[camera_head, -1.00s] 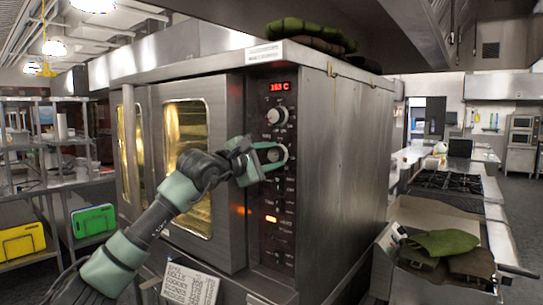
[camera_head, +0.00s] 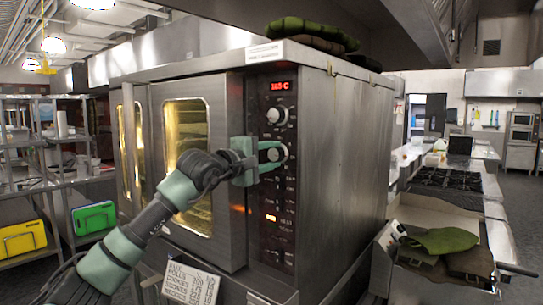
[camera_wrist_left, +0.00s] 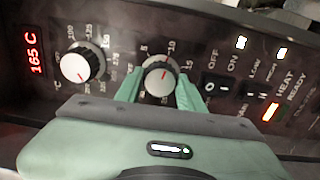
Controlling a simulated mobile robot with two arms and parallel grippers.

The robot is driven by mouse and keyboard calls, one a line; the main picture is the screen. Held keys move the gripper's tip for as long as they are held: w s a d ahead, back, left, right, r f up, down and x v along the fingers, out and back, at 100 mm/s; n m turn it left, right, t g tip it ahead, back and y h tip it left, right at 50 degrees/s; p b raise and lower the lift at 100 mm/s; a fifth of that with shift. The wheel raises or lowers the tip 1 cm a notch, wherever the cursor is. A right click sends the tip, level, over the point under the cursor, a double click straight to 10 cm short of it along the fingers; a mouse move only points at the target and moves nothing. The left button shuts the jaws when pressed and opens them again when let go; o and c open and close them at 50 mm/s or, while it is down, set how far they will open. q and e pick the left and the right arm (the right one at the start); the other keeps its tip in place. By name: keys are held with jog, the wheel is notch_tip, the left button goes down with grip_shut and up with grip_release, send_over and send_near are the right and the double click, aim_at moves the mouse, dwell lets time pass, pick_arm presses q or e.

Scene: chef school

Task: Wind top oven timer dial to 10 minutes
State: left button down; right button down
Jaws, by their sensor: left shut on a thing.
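The timer dial (camera_head: 279,153) is the lower of two round knobs on the oven's dark control panel. In the left wrist view the timer dial (camera_wrist_left: 160,76) has a silver face with a short red mark, and 5, 10 and 15 are printed around it. I cannot tell exactly which number the mark points to. My left gripper (camera_head: 272,154) is shut on this dial; its green fingers (camera_wrist_left: 160,92) sit on either side of the knob. Part of the dial's rim is hidden by the fingers. My right gripper is not in view.
The temperature knob (camera_head: 276,116) is just above, under a red display (camera_head: 280,86); the display (camera_wrist_left: 34,51) reads 165 C in the wrist view. Rocker switches (camera_wrist_left: 216,88) and a lit orange lamp (camera_head: 271,218) lie below the timer. A recipe card (camera_head: 190,284) stands at the oven's front.

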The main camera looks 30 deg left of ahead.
pick_arm(q)
jog(key=c, duration=0.9)
grip_release()
jog(key=shift+s+a+f+b, duration=0.1)
jog(key=shift+s+f+b, duration=0.05)
jog(key=shift+s+b, duration=0.25)
jog(key=s+b, duration=0.1)
jog(key=s, duration=0.1)
jog(key=s+b, duration=0.1)
jog(key=s, duration=0.4)
jog(key=shift+a+b, duration=0.25)
jog(key=shift+b, duration=0.15)
